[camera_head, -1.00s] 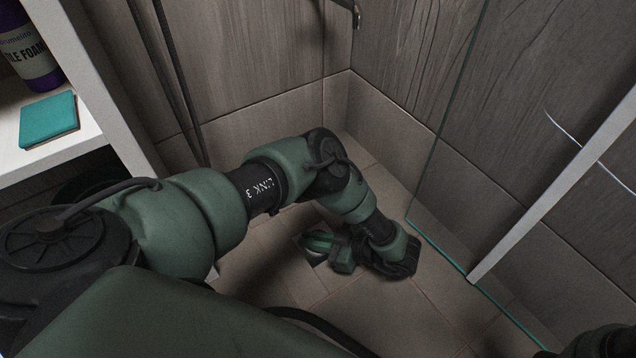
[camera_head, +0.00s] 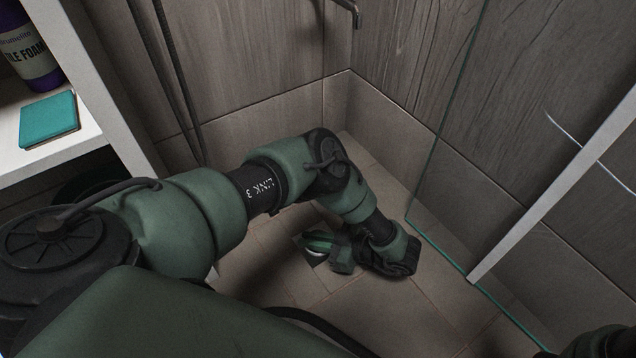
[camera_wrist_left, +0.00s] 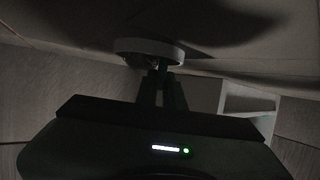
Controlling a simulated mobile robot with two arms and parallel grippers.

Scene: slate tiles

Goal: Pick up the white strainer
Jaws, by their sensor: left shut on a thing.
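The white strainer (camera_wrist_left: 140,46) shows in the left wrist view as a pale round disc at the tips of my left gripper (camera_wrist_left: 160,76). The fingers are shut on it. In the head view my left gripper (camera_head: 319,240) is low over the shower floor, and a pale sliver of the strainer (camera_head: 314,253) shows beneath the fingers. The rest of the strainer is hidden there by the gripper. A dark square drain area lies under it. My right gripper is not in view.
Tiled walls close in behind the gripper. A glass panel (camera_head: 447,130) with a pale frame stands to the right. At the left, a white shelf (camera_head: 85,145) holds a purple bottle (camera_head: 30,55) and a teal sponge (camera_head: 48,120). Bare floor lies in front.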

